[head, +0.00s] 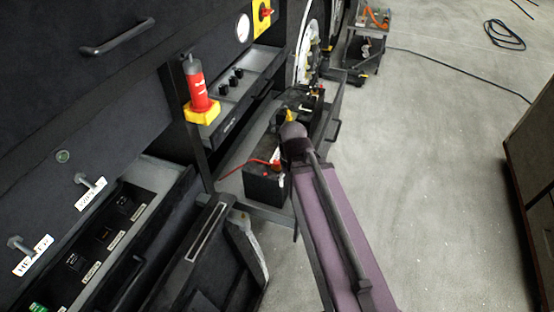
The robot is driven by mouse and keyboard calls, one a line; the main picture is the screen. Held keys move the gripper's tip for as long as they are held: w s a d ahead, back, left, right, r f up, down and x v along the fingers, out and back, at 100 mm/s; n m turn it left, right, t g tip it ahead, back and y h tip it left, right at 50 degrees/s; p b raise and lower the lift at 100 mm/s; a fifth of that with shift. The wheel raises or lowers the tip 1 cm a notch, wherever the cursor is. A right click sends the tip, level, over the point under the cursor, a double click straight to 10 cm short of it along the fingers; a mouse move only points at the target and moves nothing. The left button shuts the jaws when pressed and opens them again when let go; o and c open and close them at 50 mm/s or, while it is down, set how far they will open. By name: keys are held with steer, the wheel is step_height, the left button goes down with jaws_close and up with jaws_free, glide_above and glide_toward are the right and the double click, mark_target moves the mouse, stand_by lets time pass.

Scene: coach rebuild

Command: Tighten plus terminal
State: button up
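A black battery box (264,186) sits in an open tray low on the side of the coach. A red cable (238,166) runs to a red terminal part (276,163) on its top, near the front right corner. This looks like the plus terminal, but its nut or clamp is too small to make out. My purple arm reaches up from the bottom of the picture, and its dark joint stands just right of and beyond the red terminal, covering part of the battery area. I cannot make out my gripper; it seems hidden behind my arm.
A red bottle in a yellow holder (201,111) stands on a dark post left of the battery. An open panel (205,255) and a switch compartment (100,230) lie at lower left. A tool cart (366,42) stands at the back. The floor (430,160) right of my arm is clear.

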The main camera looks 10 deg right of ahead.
mark_target(276, 161)
steer(key=w+r+n+p, duration=0.2)
steer(key=w+r+p, duration=0.1)
steer(key=w, duration=1.6)
steer(key=shift+w, duration=0.15)
steer(key=shift+f, duration=0.2)
step_height(276, 161, down, 14)
steer(key=b, duration=1.4)
steer(key=shift+r, duration=0.25)
jaws_close()
steer(key=shift+a, duration=0.2)
